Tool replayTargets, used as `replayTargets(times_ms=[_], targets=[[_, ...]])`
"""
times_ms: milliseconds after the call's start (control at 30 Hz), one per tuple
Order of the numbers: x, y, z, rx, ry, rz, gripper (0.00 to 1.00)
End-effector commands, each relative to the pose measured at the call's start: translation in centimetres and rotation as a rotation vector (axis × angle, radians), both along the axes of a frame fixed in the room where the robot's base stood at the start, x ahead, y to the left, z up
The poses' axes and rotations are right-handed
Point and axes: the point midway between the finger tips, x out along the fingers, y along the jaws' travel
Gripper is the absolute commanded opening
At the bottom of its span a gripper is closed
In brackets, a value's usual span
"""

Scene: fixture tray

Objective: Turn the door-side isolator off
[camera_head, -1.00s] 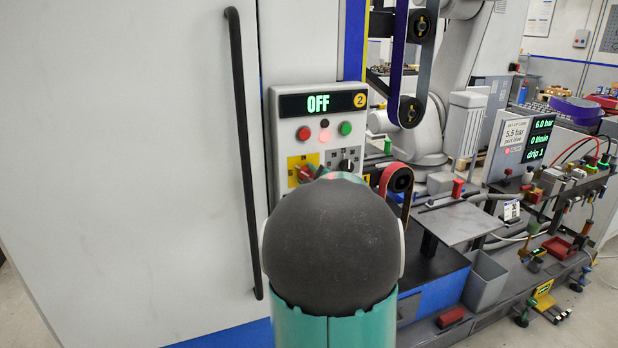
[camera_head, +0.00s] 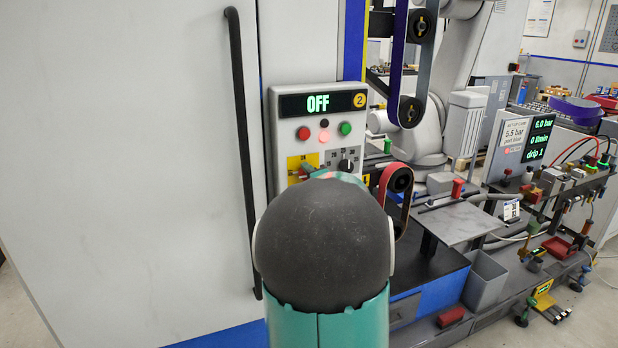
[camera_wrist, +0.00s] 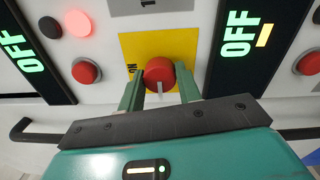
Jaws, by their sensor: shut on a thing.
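The door-side isolator is a red rotary knob (camera_wrist: 159,70) on a yellow plate, with a pale pointer mark towards the bottom of the wrist view. My gripper (camera_wrist: 158,84) has its two green fingers on either side of the knob, shut on it. In the head view the yellow plate (camera_head: 293,162) shows at the lower left of the grey control panel (camera_head: 283,112), on the side of the cabinet door. My arm hides most of the knob and gripper there. The panel's display (camera_head: 318,103) reads OFF, beside a yellow label 2.
A black switch (camera_head: 346,166) on a grey plate sits just right of the isolator. Red (camera_head: 303,133) and green (camera_head: 345,129) buttons are above, with a lit red lamp (camera_head: 324,137). A long black door handle (camera_head: 241,150) stands left; belts and pulleys (camera_head: 409,111) are close on the right.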

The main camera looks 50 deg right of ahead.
Motion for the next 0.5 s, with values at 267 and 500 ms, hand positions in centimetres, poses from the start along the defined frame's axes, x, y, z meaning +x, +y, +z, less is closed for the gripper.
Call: replayTargets(times_ms=[267, 500], targets=[[-0.01, 0.06, -0.1, -0.011, 0.009, 0.001, 0.11], [-0.01, 0.06, -0.1, -0.01, 0.009, 0.001, 0.44]])
